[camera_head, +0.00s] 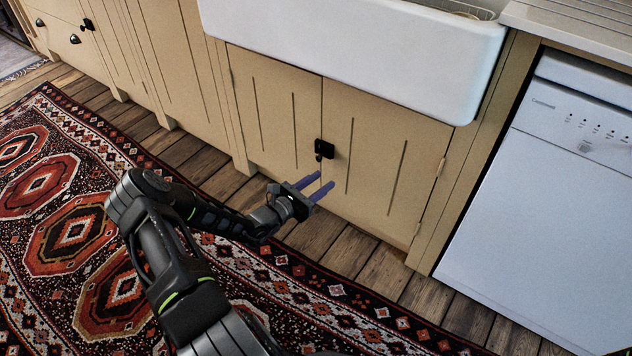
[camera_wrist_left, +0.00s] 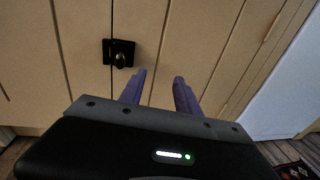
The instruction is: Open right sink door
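The right sink door (camera_head: 382,168) is a cream grooved panel under the white sink, and it is shut. A black latch with a small knob (camera_head: 324,149) sits at the seam by its left edge. The latch also shows in the left wrist view (camera_wrist_left: 119,54), left of and above the fingertips. My left gripper (camera_head: 326,184) is open and empty, its two purple fingers apart and pointing toward the right door, below the latch. In the left wrist view the fingers (camera_wrist_left: 159,82) have only door panel between them. My right gripper is not in view.
The left sink door (camera_head: 275,115) is shut beside it. The white sink (camera_head: 360,45) overhangs the doors. A white dishwasher (camera_head: 555,190) stands to the right. A patterned rug (camera_head: 75,245) lies on the wooden floor (camera_head: 345,250); the floor before the doors is clear.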

